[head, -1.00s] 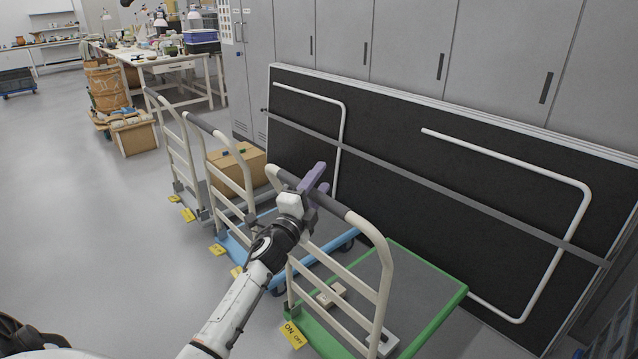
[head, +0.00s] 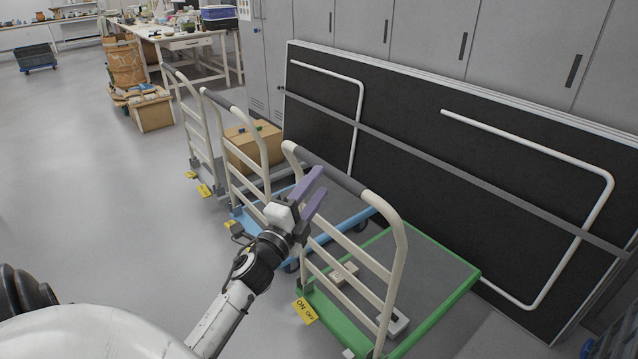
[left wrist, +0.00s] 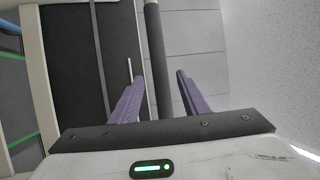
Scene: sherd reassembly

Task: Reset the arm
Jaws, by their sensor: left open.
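My left arm comes in from the bottom of the head view. Its gripper (head: 312,193) has purple fingers and is open and empty. In the head view it overlaps the handle of the nearest cart; I cannot tell whether it touches. In the left wrist view the two purple fingers (left wrist: 158,97) stand apart, and the grey grip of a handle (left wrist: 155,60) shows between and beyond them. My right gripper is not in view.
The nearest cart has a green platform (head: 455,285) and a cream handle (head: 398,250). A blue cart (head: 248,222) and another behind it carry a cardboard box (head: 243,150). Open floor (head: 90,180) lies left.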

